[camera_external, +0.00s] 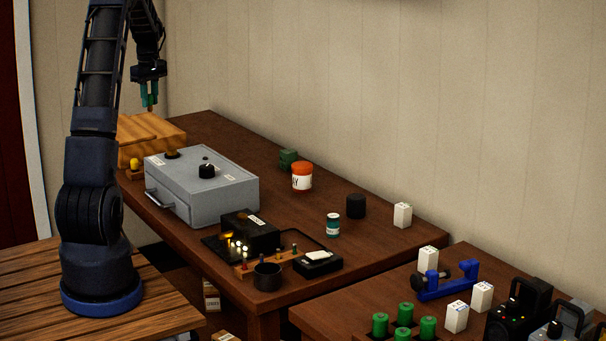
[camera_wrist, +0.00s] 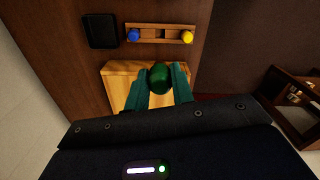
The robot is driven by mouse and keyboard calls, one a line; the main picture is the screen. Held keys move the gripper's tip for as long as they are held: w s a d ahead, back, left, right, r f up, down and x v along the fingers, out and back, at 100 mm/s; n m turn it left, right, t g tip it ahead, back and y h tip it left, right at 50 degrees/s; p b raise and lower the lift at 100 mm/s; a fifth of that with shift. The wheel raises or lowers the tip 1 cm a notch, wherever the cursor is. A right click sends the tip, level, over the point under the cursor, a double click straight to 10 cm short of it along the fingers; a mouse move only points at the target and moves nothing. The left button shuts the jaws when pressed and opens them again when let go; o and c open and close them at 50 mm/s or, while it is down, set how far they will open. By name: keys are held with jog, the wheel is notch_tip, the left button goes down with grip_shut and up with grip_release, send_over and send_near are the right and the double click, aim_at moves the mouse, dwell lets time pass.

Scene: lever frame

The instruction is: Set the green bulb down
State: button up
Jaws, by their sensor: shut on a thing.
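The green bulb (camera_wrist: 159,76) is between the teal fingertips of my gripper (camera_wrist: 163,84) in the wrist view. The fingers are shut on its two sides. In the external view my gripper (camera_external: 149,98) points down above the wooden box (camera_external: 140,152), clear of its top; the bulb cannot be made out there. The box also shows below the bulb in the wrist view (camera_wrist: 117,88). Beyond it lies a wooden rack (camera_wrist: 160,40) with a blue bulb (camera_wrist: 134,35) at its left end and a yellow bulb (camera_wrist: 187,37) at its right end. The middle of the rack looks empty.
A grey case (camera_external: 205,190) with a black knob stands beside the wooden box. A black square tray (camera_wrist: 100,31) lies left of the rack. An orange-lidded jar (camera_external: 302,177) and a green block (camera_external: 288,158) stand farther back on the table.

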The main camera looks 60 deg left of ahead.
jog(key=shift+r, duration=0.35)
jog(key=shift+w+d, duration=0.1)
jog(key=w+d+m, duration=0.3)
jog(key=w+d, duration=0.8)
jog(key=w, duration=0.1)
jog(key=w+d+m, duration=0.2)
jog(key=w+d, duration=0.4)
jog(key=d, duration=0.6)
jog(key=w+d+m, duration=0.2)
jog(key=w+d, duration=0.4)
jog(key=d, duration=0.5)
jog(key=w+d+m, duration=0.2)
jog(key=w+d, duration=0.4)
jog(key=d, duration=0.6)
notch_tip(320, 180, down, 20)
jog(key=shift+f, duration=0.15)
jog(key=shift+f, duration=0.1)
